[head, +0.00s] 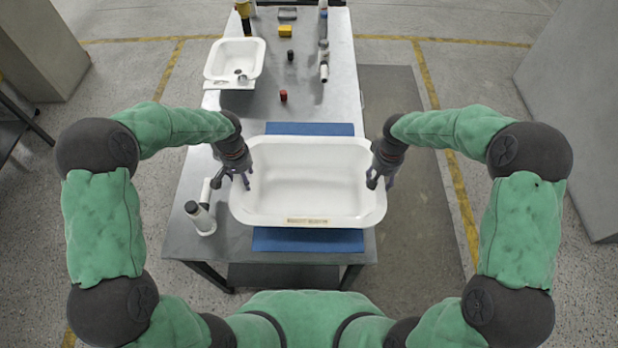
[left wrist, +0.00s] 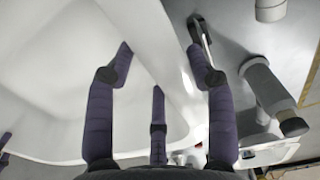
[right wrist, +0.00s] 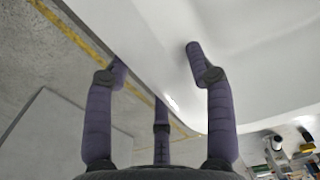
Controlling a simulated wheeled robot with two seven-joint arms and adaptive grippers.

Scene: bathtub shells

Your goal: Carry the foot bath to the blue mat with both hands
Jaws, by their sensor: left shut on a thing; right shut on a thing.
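The foot bath (head: 308,182) is a white rectangular tub with a label on its near rim. In the head view it is over the blue mat (head: 308,240), whose blue strips show beyond its far and near sides. I cannot tell whether it touches the mat. My left gripper (head: 238,180) is shut on the tub's left rim; the left wrist view shows its fingers (left wrist: 165,75) on both sides of the wall. My right gripper (head: 379,180) is shut on the right rim, with fingers (right wrist: 155,70) astride the wall in the right wrist view.
A smaller white basin (head: 236,60) stands at the table's far left. A grey-and-white cylindrical fitting (head: 201,215) is close to the tub's left side. A red block (head: 283,96), a yellow block (head: 285,31) and other small items lie farther back on the grey table (head: 335,90).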

